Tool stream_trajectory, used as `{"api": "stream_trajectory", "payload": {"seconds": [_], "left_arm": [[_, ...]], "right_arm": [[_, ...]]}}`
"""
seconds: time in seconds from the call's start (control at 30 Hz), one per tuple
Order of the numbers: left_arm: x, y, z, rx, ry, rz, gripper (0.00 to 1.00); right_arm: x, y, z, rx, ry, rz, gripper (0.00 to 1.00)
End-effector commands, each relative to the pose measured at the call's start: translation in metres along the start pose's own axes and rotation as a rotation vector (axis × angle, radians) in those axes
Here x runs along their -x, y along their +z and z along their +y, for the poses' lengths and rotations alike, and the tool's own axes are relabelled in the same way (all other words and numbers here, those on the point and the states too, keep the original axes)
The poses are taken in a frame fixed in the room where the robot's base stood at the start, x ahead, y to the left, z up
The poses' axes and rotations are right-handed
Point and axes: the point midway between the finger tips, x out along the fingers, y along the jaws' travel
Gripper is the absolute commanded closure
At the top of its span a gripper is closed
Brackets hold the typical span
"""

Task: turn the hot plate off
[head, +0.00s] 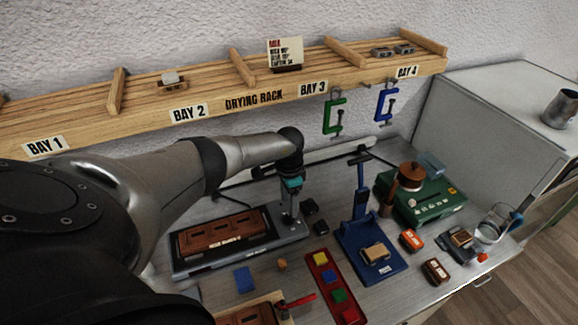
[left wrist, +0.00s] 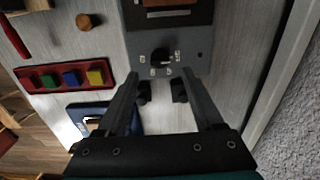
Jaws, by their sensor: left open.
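A long dark device with a grey end panel and a brown slab on its black top (head: 222,236) stands on the bench; I take it for the hot plate. In the left wrist view its grey panel (left wrist: 197,59) carries a black dial knob (left wrist: 160,57) with small labels around it, too small to read. My left gripper (head: 288,213) points down above this end and hides the knob in the head view. In the left wrist view its open fingers (left wrist: 161,75) straddle the line to the knob, with nothing between them; contact cannot be told. My right gripper is out of view.
A red tray (head: 325,285) with coloured blocks, a blue stand (head: 372,262) and a green unit with a copper pot (head: 430,207) stand to the right. A wooden drying rack (head: 215,95) runs along the wall.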

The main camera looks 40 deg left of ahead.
Motion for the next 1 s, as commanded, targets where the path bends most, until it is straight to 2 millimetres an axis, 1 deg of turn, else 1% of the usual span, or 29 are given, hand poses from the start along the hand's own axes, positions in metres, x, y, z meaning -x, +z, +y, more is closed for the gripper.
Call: {"api": "stream_trajectory", "payload": {"seconds": [0.03,0.1,0.3,0.5,0.7,1.0], "left_arm": [[0.013,0.001,-0.001,-0.002,-0.001,0.000,0.31],[0.025,0.001,-0.001,-0.002,-0.002,0.000,0.31],[0.058,0.000,-0.001,-0.001,-0.002,0.001,0.31],[0.084,0.000,-0.001,0.000,-0.002,0.001,0.31],[0.095,0.000,0.000,0.000,0.000,-0.001,0.31],[0.096,0.000,0.000,0.001,0.000,-0.001,0.31]], "right_arm": [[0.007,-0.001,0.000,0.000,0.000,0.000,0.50],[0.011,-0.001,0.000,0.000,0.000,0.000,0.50],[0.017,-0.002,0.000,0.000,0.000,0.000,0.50],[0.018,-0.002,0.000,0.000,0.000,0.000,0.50],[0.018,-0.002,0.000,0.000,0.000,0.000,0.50],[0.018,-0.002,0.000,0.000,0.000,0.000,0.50]]}}
